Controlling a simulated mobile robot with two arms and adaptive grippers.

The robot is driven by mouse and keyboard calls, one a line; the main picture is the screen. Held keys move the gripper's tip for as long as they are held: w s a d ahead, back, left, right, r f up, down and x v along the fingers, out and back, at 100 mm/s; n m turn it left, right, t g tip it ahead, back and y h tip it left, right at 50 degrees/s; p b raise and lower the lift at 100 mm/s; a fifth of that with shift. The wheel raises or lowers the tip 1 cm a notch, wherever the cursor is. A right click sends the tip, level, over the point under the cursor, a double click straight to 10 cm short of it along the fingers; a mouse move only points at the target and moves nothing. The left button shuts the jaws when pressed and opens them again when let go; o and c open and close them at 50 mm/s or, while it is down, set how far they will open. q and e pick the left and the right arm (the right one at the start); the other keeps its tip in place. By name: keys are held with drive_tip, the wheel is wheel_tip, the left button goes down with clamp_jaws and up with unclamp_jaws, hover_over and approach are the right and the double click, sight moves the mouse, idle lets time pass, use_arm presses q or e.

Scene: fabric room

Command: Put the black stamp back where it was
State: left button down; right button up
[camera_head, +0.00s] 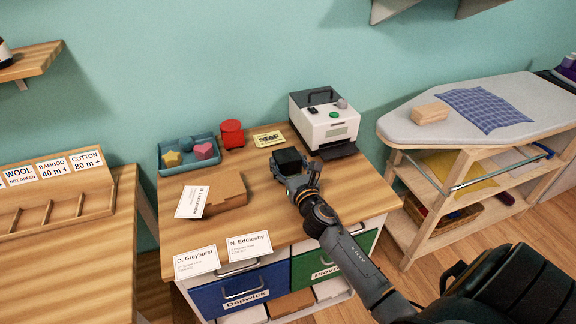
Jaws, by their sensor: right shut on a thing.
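The black stamp (288,160) is a dark block above the right part of the wooden desk top. My right gripper (296,177) comes in from the lower right and is shut on it. The gripper hides the stamp's near lower side, and I cannot tell whether the stamp touches the desk. A red stamp (231,134) stands at the back of the desk, right of a teal tray (173,170). A small yellow card (268,139) with dark print lies between the red stamp and the white printer. My left gripper is not in view.
The white printer (330,128) stands close behind the black stamp. A cardboard box (228,190) with a label lies to its left. Name cards (249,246) stand at the front edge, above blue and green drawers. An ironing table (460,110) is at the right.

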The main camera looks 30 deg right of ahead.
drive_tip(key=shift+f, duration=0.3)
drive_tip(key=o, duration=1.2)
drive_tip(key=shift+r, duration=0.1)
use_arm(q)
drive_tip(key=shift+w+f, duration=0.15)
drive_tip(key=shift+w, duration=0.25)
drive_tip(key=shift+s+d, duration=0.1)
use_arm(e)
drive_tip(key=shift+r, duration=0.15)
drive_tip(key=shift+s, duration=0.2)
use_arm(q)
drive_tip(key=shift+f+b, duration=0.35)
drive_tip(key=shift+b, duration=0.15)
use_arm(e)
drive_tip(key=v, duration=1.1)
drive_tip(key=shift+s, duration=0.3)
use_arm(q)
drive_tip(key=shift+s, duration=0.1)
